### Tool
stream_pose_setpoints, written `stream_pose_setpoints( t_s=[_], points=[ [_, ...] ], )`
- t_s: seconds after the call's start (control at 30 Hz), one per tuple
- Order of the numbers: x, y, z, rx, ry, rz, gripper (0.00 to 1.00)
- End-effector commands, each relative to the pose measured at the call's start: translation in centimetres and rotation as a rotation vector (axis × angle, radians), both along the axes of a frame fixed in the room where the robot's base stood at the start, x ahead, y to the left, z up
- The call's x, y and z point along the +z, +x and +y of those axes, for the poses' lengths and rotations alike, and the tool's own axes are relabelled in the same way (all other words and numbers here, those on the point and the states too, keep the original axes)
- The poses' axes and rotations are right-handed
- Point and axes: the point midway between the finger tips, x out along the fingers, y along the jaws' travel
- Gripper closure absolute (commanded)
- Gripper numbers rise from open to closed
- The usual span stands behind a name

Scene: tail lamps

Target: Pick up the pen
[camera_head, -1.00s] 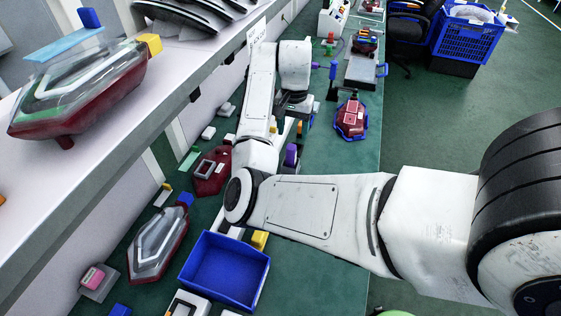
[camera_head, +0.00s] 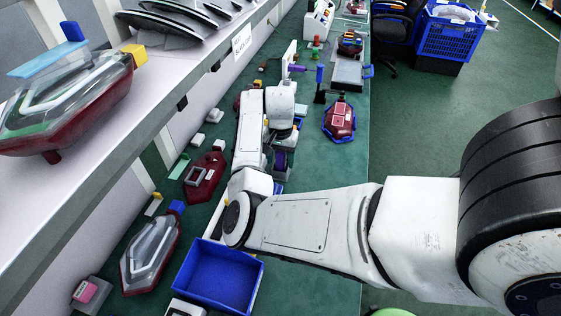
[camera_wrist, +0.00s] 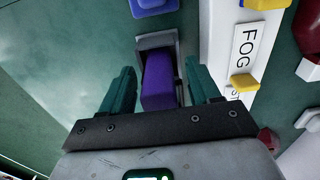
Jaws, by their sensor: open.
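In the wrist view, a purple block-like piece (camera_wrist: 158,82) stands in a grey frame (camera_wrist: 155,42) between the dark green fingers of my gripper (camera_wrist: 160,80). The fingers are open, with a gap on each side of it. I cannot tell whether this purple piece is the pen; only its top and near side show. In the head view, a purple piece (camera_head: 281,160) shows just below my wrist, over the green bench, and my fingers there are mostly hidden.
A white part labelled FOG (camera_wrist: 218,40) stands close to the right of my fingers, with a yellow tab (camera_wrist: 244,82). A blue bin (camera_head: 222,275) sits on the bench nearer me. A red lamp (camera_head: 340,118) lies beyond my wrist. A shelf runs along the left.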

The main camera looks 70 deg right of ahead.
Motion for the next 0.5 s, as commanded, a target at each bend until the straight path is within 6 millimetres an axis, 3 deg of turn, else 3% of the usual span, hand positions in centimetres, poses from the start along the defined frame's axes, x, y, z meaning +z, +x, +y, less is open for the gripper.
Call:
stream_pose_setpoints(
  t_s=[0.1, 0.5],
  points=[
    [0.01, 0.00, 0.00, 0.000, 0.000, 0.000, 0.39],
    [0.04, 0.00, 0.00, 0.000, 0.000, 0.000, 0.78]
  ],
)
